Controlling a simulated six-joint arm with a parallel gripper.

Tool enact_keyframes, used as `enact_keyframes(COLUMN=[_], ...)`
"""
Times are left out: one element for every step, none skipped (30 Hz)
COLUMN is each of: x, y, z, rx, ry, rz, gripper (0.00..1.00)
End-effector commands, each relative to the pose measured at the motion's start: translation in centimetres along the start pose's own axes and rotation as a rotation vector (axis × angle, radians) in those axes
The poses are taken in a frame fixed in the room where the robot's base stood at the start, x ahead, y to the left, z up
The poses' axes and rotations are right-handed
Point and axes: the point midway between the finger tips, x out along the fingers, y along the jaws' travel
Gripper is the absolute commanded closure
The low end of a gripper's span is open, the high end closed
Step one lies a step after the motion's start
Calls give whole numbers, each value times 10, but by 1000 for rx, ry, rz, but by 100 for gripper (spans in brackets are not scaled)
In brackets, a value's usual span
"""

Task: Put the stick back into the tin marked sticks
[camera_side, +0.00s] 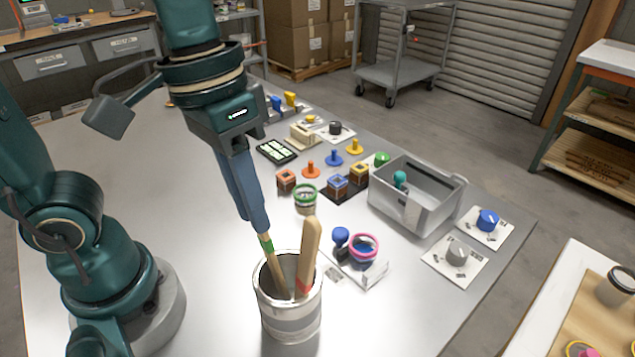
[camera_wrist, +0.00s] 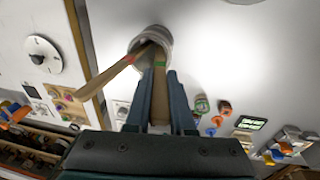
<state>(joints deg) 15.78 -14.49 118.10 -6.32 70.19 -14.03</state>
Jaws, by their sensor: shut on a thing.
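A wooden stick with a green band (camera_side: 268,246) is between the fingers of my gripper (camera_side: 258,225), which is shut on it. It points down, slightly tilted, and its lower end is inside the mouth of a grey-white tin (camera_side: 290,325). The tin's floor and the stick's tip are hidden, so I cannot tell whether it touches bottom. A second wooden stick with a red band (camera_side: 309,252) leans in the same tin, to the right. The wrist view shows the tin (camera_wrist: 167,35), the held stick (camera_wrist: 160,95) between my fingers (camera_wrist: 160,80), and the red-banded stick (camera_wrist: 103,78). No marking is readable.
Right of the tin stand a blue knob-topped stamp (camera_side: 340,236) and a pink-and-blue ring (camera_side: 364,249). A grey open box (camera_side: 415,215) and dial plates (camera_side: 458,252) lie further right. A green-rimmed jar (camera_side: 305,198) stands behind. The table left of the tin is clear.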

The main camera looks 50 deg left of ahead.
Motion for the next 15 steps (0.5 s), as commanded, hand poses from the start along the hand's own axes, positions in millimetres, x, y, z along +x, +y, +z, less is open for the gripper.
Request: enact_keyframes(x=[0, 0, 0, 0, 0, 0, 0, 0, 0, 0, 0, 0, 0, 0, 0], y=[0, 0, 0, 0, 0, 0, 0, 0, 0, 0, 0, 0, 0, 0, 0], z=[0, 0, 0, 0, 0, 0, 0, 0, 0, 0, 0, 0, 0, 0, 0], rx=[0, 0, 0, 0, 0, 0, 0, 0, 0, 0, 0, 0, 0, 0, 0], ry=[0, 0, 0, 0, 0, 0, 0, 0, 0, 0, 0, 0, 0, 0, 0], rz=[0, 0, 0, 0, 0, 0, 0, 0, 0, 0, 0, 0, 0, 0, 0], gripper=[100, 100, 100, 100, 100, 71, 60, 48, 44, 44, 44, 44, 44, 44, 44])
